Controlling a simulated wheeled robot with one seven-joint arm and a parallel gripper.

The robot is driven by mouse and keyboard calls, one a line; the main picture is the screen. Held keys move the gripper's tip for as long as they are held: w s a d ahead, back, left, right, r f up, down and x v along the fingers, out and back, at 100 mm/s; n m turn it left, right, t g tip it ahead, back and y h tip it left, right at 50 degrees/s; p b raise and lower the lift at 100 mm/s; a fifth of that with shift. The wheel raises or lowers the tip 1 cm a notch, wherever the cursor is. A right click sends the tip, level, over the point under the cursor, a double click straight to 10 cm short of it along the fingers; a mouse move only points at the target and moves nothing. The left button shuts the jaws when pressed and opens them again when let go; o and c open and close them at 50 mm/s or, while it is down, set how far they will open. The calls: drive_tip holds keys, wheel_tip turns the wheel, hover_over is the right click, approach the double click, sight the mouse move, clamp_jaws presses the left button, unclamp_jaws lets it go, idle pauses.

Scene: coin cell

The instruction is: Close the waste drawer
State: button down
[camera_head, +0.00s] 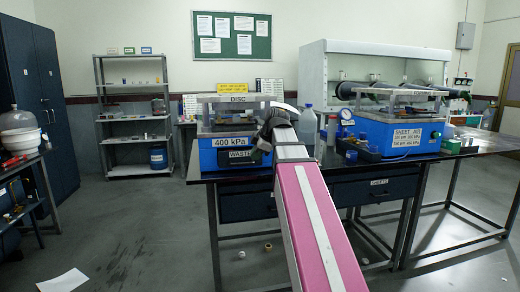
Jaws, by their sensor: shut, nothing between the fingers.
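A blue press (206,160) with "DISC" and "400 kPa" signs stands on the dark bench. Its front has a small dark drawer (228,164) under a "WASTE" label (240,155). My arm covers the right part of this front, and I cannot tell how far the drawer stands out. A second "WASTE" label (379,182) is on a wide dark drawer front (360,193) under the bench, which looks flush. My gripper (264,141) is at the far end of my pink and silver arm, by the press's front right. It is shut and empty; its fingertips are small and dark, and contact is unclear.
A second blue press (400,134) with a "SHEET" sign stands right on the bench. A clear bottle (308,126) and a gauge (346,115) stand between the presses. A white paper (62,281) and small round pieces lie on the floor. The left floor is mostly clear.

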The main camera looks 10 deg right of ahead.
sight(250, 160)
drive_tip(key=shift+w+a+f, duration=0.25)
drive_tip(key=shift+w+f, duration=0.45)
drive_tip(key=shift+w, duration=0.25)
drive_tip(key=shift+w+a+f, duration=0.25)
drive_tip(key=shift+w+f, duration=0.5)
drive_tip(key=shift+w, duration=0.2)
drive_tip(key=shift+w+a+f, duration=0.25)
drive_tip(key=shift+w+f, duration=0.45)
drive_tip(key=shift+w, duration=0.25)
drive_tip(key=shift+w+r, duration=0.1)
drive_tip(key=shift+w, duration=1.95)
